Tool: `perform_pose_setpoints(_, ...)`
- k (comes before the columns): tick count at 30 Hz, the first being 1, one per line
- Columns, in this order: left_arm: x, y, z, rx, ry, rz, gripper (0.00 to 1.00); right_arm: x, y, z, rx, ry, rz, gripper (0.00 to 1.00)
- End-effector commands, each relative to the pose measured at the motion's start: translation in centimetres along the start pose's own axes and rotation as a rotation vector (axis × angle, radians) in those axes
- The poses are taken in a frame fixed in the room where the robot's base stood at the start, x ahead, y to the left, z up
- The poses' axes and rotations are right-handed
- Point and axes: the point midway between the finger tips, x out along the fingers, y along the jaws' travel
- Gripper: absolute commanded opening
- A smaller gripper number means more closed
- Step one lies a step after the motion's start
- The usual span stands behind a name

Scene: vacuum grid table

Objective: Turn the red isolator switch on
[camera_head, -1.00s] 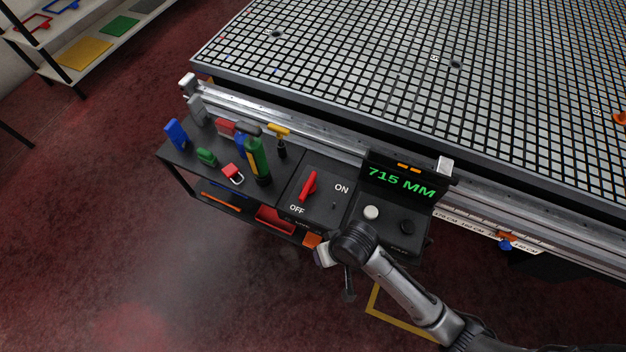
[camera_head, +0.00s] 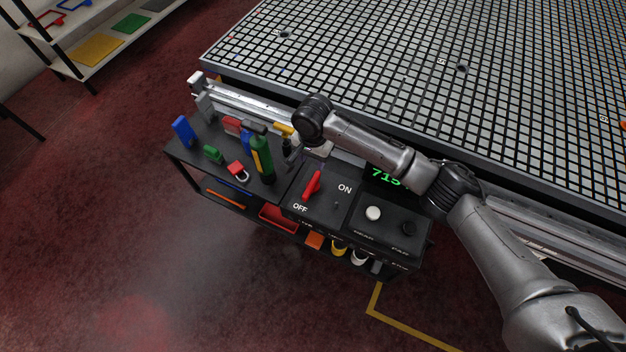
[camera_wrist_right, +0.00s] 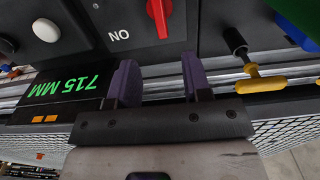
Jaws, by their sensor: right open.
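The red isolator switch (camera_head: 312,185) sits on a black panel (camera_head: 322,212) between the words OFF, at its lower left, and ON, at its right. Its handle slants, with the lower end toward OFF. In the right wrist view, part of the red handle (camera_wrist_right: 159,15) shows at the top edge, with ON upside down beside it. My right gripper (camera_wrist_right: 160,75) is open and empty, its two purple fingers apart over the rail behind the panel, not touching the switch. In the head view it is mostly hidden below my wrist. My left gripper is out of view.
A green bottle (camera_head: 261,158), a yellow-handled tool (camera_head: 284,130) and a red padlock (camera_head: 238,171) stand left of the switch. A white knob (camera_head: 373,213) and a black knob (camera_head: 410,228) are to its right. The grid table (camera_head: 400,60) lies behind.

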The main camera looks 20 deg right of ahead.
Motion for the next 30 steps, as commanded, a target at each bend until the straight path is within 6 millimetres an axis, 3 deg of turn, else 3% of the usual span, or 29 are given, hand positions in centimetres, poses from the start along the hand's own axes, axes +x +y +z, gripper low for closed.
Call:
perform_pose_setpoints(12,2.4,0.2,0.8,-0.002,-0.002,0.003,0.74,7.8,0.1,0.0,0.001,0.0,0.002,0.45)
perform_pose_setpoints(18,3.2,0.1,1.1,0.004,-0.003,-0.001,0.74,10.7,0.1,0.0,0.0,0.001,0.001,0.45)
perform_pose_setpoints(30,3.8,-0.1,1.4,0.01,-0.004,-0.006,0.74,12.9,0.0,0.0,-0.001,0.001,-0.001,0.45)
